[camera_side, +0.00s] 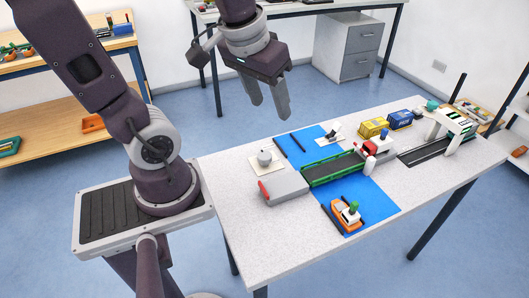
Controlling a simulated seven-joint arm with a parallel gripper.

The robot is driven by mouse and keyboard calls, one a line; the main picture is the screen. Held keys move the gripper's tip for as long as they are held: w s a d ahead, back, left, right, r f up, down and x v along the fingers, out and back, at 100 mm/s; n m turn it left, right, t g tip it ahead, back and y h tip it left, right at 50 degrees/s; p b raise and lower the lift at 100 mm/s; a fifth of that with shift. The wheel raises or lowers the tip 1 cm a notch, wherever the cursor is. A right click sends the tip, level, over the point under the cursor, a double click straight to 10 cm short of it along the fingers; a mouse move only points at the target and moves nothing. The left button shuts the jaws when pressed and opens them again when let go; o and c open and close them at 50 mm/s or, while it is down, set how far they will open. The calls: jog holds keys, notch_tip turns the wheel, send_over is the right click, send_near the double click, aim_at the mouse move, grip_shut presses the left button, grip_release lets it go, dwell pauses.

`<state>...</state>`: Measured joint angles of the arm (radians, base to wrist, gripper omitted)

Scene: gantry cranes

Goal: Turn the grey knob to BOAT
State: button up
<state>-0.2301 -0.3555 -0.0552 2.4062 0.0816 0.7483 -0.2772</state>
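The grey knob (264,157) stands on a pale square plate (257,168) at the left part of the table, behind a grey block with a red end. Any lettering around the knob is too small to read, so its setting cannot be told. An orange toy boat (346,216) sits on the blue strip at the table's front. My gripper (270,108) points down, its two fingers apart with nothing between them. It appears well above the table and clear of the knob, which is in full view.
A green-sided bridge (332,168) spans the blue strip. A second pale plate (328,137) bears a small dark and blue control. Yellow (373,127) and blue (400,119) containers and a white gantry crane (452,127) stand to the right. The table's front left is clear.

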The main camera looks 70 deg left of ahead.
jog(key=shift+o, duration=0.2)
jog(key=w+a+f+n+g, duration=0.1)
jog(key=w+a+f+n, duration=0.2)
jog(key=a+f, duration=0.1)
jog(key=shift+w+a+f, duration=0.15)
jog(key=shift+w+a, duration=0.1)
jog(key=shift+a, duration=0.05)
jog(key=n+g+h, duration=0.2)
jog(key=n+g, duration=0.1)
jog(key=n, duration=0.4)
send_over(265, 155)
notch_tip(265, 155, down, 16)
jog(key=shift+a+r, duration=0.1)
jog(key=shift+r, duration=0.05)
notch_tip(265, 155, down, 7)
jog(key=shift+r, duration=0.1)
grip_shut()
